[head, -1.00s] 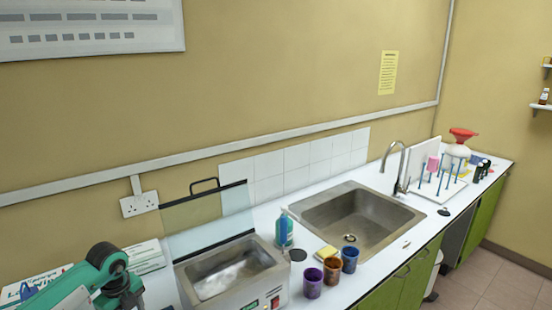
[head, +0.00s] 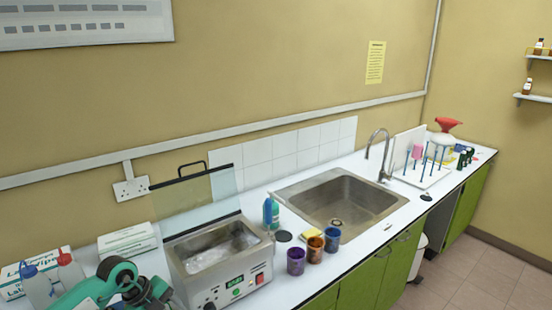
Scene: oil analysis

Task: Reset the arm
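A green and dark jointed part, which I take to be my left arm, comes in at the lower left corner, in front of the steel bath and the white boxes. The frame's lower edge cuts it off. No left gripper fingers can be made out in the head view. My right arm and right gripper are outside the head view.
A steel bath (head: 186,277) with a raised glass lid stands right of my arm. Two bottles, one with a red cap (head: 64,258), stand left. Purple (head: 296,262), brown and blue cups stand before the sink (head: 345,205). The floor at right is clear.

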